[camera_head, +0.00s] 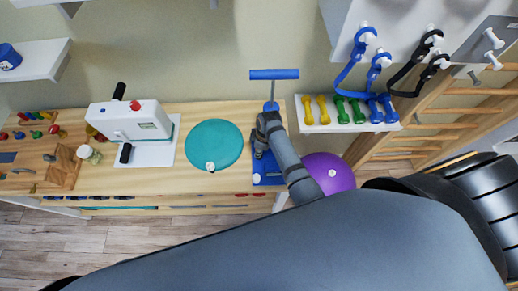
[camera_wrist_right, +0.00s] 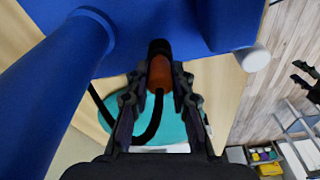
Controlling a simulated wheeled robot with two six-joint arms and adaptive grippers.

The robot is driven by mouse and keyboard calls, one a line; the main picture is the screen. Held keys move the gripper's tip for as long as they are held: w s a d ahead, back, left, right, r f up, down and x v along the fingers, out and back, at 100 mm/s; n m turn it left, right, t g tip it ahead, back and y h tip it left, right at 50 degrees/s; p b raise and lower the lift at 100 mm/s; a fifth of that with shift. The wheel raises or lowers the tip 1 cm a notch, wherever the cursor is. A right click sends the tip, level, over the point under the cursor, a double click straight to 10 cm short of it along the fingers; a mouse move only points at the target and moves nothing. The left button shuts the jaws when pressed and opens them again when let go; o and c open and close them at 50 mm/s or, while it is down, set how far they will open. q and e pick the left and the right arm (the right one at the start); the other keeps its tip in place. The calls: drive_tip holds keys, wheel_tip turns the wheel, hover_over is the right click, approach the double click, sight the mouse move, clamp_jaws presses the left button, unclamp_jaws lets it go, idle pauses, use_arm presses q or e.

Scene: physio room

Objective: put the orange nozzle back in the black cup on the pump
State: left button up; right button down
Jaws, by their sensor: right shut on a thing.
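The blue pump stands upright at the right end of the wooden bench, with its T-shaped handle (camera_head: 274,74) on top and its base (camera_head: 268,176) below. In the right wrist view, the blue pump barrel (camera_wrist_right: 55,85) runs down the left and the blue base fills the top. My right gripper (camera_wrist_right: 158,84) is shut on the orange nozzle (camera_wrist_right: 160,73), close beside the barrel. A black part (camera_wrist_right: 160,47), apparently the cup, meets the nozzle's far end. I cannot tell how deep the nozzle sits in it. A black hose (camera_wrist_right: 154,120) loops from the nozzle. My left gripper is out of view.
A teal disc (camera_head: 214,145) and a white device (camera_head: 130,122) stand left of the pump on the bench. A purple ball (camera_head: 329,172) is on the right. A shelf with coloured dumbbells (camera_head: 322,110) is at the upper right. A white round piece (camera_wrist_right: 257,58) is near the base.

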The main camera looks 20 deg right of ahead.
drive_tip(key=shift+f, duration=0.1)
drive_tip(key=c, duration=1.1)
unclamp_jaws()
drive_tip(key=shift+o, duration=0.3)
drive_tip(key=shift+r+p, duration=0.65)
drive_tip(key=shift+r, duration=2.85)
